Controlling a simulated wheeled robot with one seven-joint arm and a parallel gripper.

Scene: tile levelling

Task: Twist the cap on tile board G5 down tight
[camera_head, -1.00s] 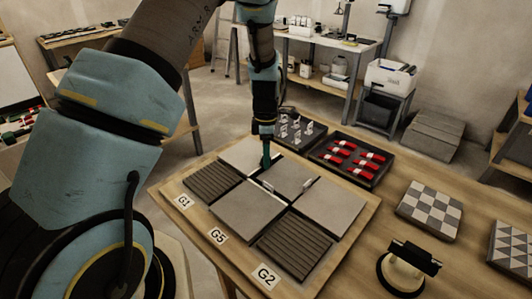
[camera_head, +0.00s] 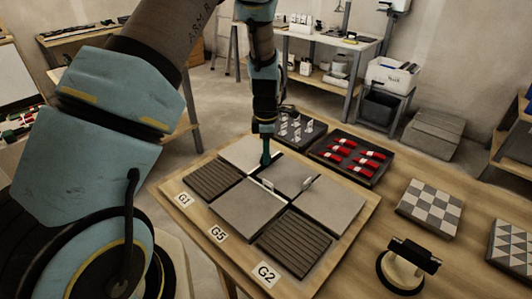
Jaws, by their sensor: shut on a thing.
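The tile board G5 (camera_head: 366,207) lies on the wooden table, with its label G5 (camera_head: 218,234) at the front edge. It bears smooth grey tiles and dark ribbed tiles with gaps between them. My gripper (camera_head: 265,163) points down over the back-left part of the board, at the gap by the light back tile (camera_head: 240,157). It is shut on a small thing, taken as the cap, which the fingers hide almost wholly. A small pale clip (camera_head: 268,185) stands in the gap just in front of the fingertips. Another pale clip (camera_head: 308,182) stands farther right.
A dark tray of red pieces (camera_head: 375,180) and a dark tray of pale clips (camera_head: 318,139) stand behind the board. A checkered tile (camera_head: 430,208) and a black-handled tool (camera_head: 408,262) lie to the right. Labels G1 (camera_head: 184,200) and G2 (camera_head: 266,273) flank G5.

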